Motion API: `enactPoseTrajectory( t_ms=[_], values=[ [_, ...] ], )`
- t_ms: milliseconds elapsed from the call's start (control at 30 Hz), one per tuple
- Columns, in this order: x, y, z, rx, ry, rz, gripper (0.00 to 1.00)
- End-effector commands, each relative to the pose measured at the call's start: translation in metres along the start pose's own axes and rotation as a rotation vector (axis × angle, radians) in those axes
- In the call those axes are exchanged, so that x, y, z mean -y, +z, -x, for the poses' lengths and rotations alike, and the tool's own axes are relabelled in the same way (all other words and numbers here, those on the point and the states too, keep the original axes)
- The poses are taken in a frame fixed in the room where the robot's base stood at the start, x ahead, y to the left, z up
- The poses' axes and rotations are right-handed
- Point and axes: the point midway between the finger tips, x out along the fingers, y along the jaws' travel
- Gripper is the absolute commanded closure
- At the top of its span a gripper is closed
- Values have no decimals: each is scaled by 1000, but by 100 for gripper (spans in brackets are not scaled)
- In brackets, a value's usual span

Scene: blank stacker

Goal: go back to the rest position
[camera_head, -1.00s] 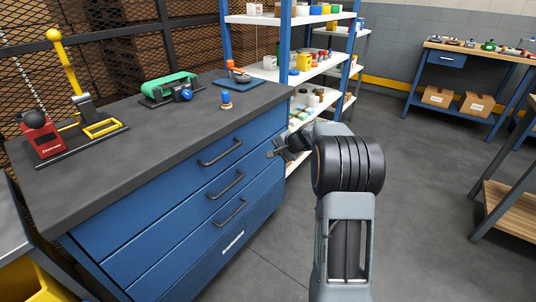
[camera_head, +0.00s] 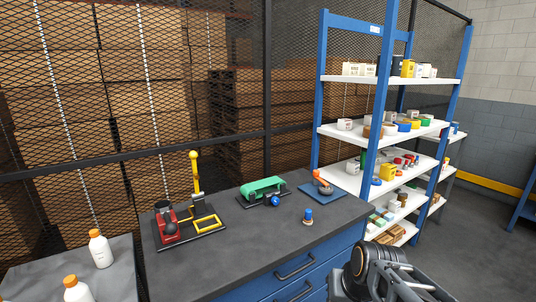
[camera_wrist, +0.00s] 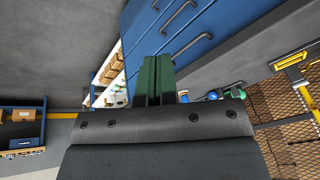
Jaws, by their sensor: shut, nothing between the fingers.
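My gripper (camera_wrist: 158,80) shows in the wrist view as two dark green fingers side by side, shut and empty. It points past the blue drawer cabinet (camera_wrist: 205,25), apart from its handles. In the head view my arm is at the bottom right, in front of the cabinet (camera_head: 285,272); my gripper's fingers cannot be made out there.
Stocked shelves (camera_head: 390,80) stand right. White bottles (camera_head: 100,250) stand left. Floor at far right is clear.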

Motion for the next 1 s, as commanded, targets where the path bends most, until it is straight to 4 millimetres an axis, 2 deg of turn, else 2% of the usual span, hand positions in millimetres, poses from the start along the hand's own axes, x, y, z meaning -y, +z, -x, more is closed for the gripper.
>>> enactPoseTrajectory(
  t_ms=[33,233,1000],
  values=[
    [3,8,22,-3,23,45,100],
    [-2,31,40,-6,91,146,100],
    [-2,33,41,-5,96,155,100]
  ],
)
